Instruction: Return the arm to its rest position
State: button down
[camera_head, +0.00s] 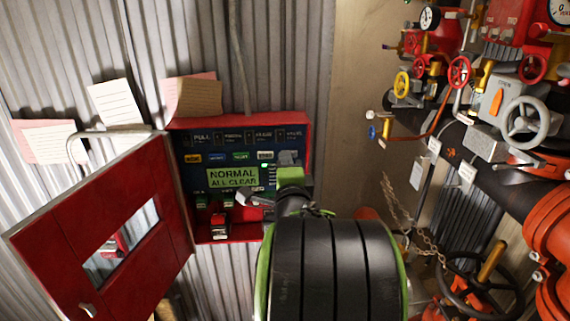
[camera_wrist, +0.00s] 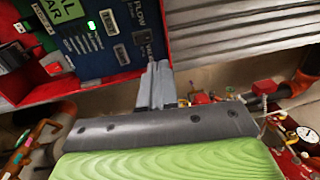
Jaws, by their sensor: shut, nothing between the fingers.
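My gripper (camera_wrist: 158,82) shows in the wrist view with its two grey fingers together and nothing between them. It is in front of the open red cabinet (camera_wrist: 85,90), by the right edge of its opening in that view. In the head view my black and green arm reaches up toward the cabinet (camera_head: 240,121), and the gripper's fingertips are mostly hidden behind the arm's green end. I cannot tell whether the fingers touch anything.
The cabinet's red door (camera_head: 105,245) stands open to the left. Its panel has a green "NORMAL ALL CLEAR" sign (camera_head: 232,177). Pipes, a grey handwheel (camera_head: 527,122), a red handwheel (camera_head: 459,72) and a hanging chain (camera_head: 395,205) crowd the right side.

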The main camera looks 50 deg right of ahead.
jog(key=shift+s+a, duration=0.1)
jog(key=w+a+f+n+y, duration=0.2)
jog(key=a+n+y, duration=0.3)
jog(key=a+n, duration=0.3)
jog(key=w+a+f+n+y, duration=0.3)
jog(key=a+n+y, duration=0.15)
jog(key=a, duration=0.65)
jog(key=s+a+f+n+g+y, duration=0.2)
jog(key=s+a+f+n+g, duration=0.1)
jog(key=s+a+n, duration=0.4)
jog(key=s+a+f+n+g+y, duration=0.3)
jog(key=s+a+f+n+g, duration=0.1)
jog(key=s+a+n, duration=0.3)
jog(key=shift+s+a+n, duration=0.35)
jog(key=shift+s+n, duration=0.2)
jog(key=shift+s, duration=0.6)
